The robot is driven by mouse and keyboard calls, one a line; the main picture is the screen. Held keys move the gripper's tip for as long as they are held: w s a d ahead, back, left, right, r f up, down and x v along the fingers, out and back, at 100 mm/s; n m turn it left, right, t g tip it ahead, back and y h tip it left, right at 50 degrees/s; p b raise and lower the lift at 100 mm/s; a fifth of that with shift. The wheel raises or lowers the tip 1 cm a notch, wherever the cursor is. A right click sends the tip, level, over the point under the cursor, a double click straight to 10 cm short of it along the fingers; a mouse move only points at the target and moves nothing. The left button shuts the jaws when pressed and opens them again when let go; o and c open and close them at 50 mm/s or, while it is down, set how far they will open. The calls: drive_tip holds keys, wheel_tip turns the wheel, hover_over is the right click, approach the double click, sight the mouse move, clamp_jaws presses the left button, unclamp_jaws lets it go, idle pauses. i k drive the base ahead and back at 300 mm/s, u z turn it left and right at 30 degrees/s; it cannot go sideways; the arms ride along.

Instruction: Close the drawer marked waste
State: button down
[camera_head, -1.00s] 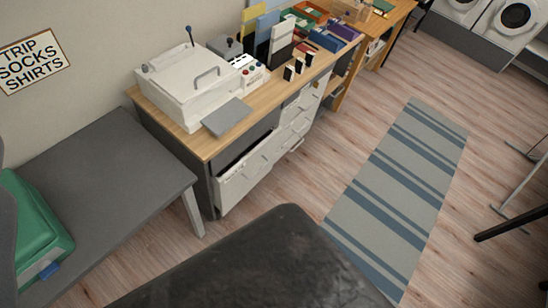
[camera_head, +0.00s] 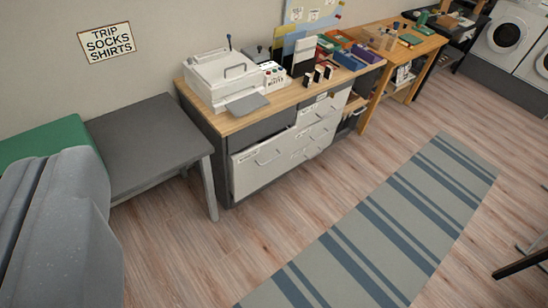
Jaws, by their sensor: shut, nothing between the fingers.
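A dark-sided desk unit (camera_head: 217,160) with a wooden top stands against the wall and holds several white drawers. The large lower-left drawer (camera_head: 258,172) has a pale front, a bar handle and a small label that I cannot read. No dark opening shows above its front now, but I cannot tell if it is fully flush. Smaller white drawers (camera_head: 318,133) to its right look shut; their labels are too small to read, so I cannot tell which is marked waste. My gripper is not in view.
A grey bench (camera_head: 150,140) stands left of the desk, with a green thing (camera_head: 45,145) beside it. A large grey shape (camera_head: 60,235) fills the lower left. A striped rug (camera_head: 390,235) lies on the floor in front. Bare floor (camera_head: 185,245) lies before the drawers.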

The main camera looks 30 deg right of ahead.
sight(252, 167)
drive_tip(key=z, duration=0.55)
drive_tip(key=i, duration=2.2)
drive_tip(key=u, duration=0.4)
